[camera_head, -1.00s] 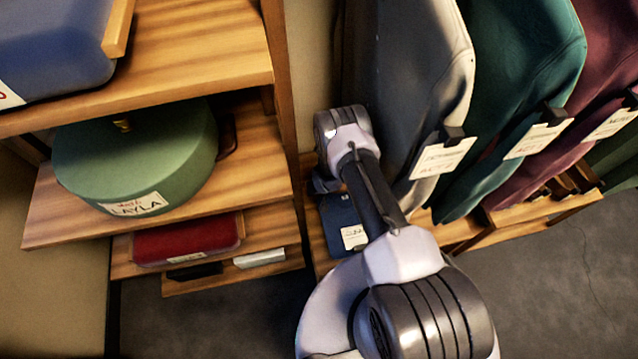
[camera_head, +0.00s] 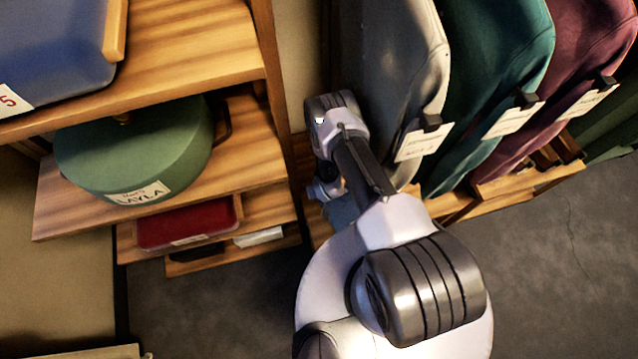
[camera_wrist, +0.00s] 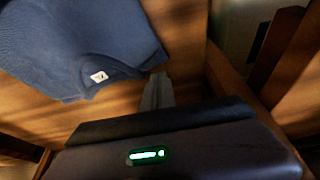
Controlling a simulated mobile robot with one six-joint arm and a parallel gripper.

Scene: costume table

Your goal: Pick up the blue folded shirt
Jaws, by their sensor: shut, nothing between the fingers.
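The blue folded shirt (camera_wrist: 75,45) lies flat on a wooden shelf board at the upper left of the wrist view, with a small white tag near its collar edge. In the head view a small part of the shirt (camera_head: 342,212) shows on the low shelf, and my arm hides the rest. My gripper (camera_wrist: 158,85) is shut and empty. In the wrist view its fingertips are just right of the shirt's edge, over bare wood; I cannot tell whether they touch anything. In the head view the fingers are hidden behind my wrist.
Hanging grey (camera_head: 400,70), teal (camera_head: 505,80) and maroon (camera_head: 590,60) garments with white tags crowd the right of my arm. A shelf unit at left holds a green round box (camera_head: 140,150), a red folded item (camera_head: 185,222) and a blue case (camera_head: 50,45). Dark floor is clear at lower right.

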